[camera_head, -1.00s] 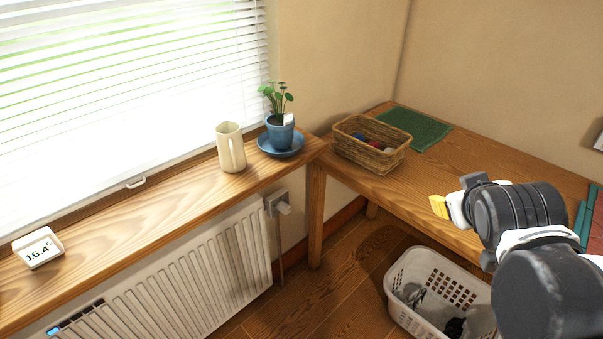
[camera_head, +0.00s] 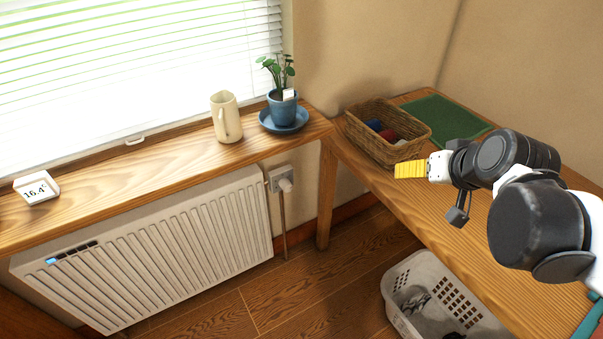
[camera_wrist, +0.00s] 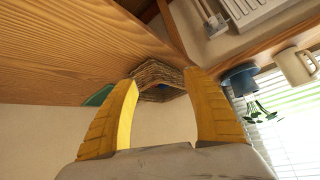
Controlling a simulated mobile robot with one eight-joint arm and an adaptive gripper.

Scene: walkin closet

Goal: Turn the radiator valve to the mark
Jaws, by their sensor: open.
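In the wrist view the valve (camera_wrist: 213,22) shows near the top, beyond my fingers. My gripper (camera_head: 411,170) has yellow fingers and is above the wooden bench, right of the valve and well apart from it. In the wrist view the two yellow fingers (camera_wrist: 160,112) stand apart with nothing between them.
A wicker basket (camera_head: 417,146) with coloured items and a green mat (camera_head: 440,117) lie on the bench. A jug (camera_head: 226,120), a potted plant on a blue saucer (camera_head: 282,110) and a 16.4° display (camera_head: 37,188) stand on the sill. A white laundry basket (camera_head: 440,285) is on the floor.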

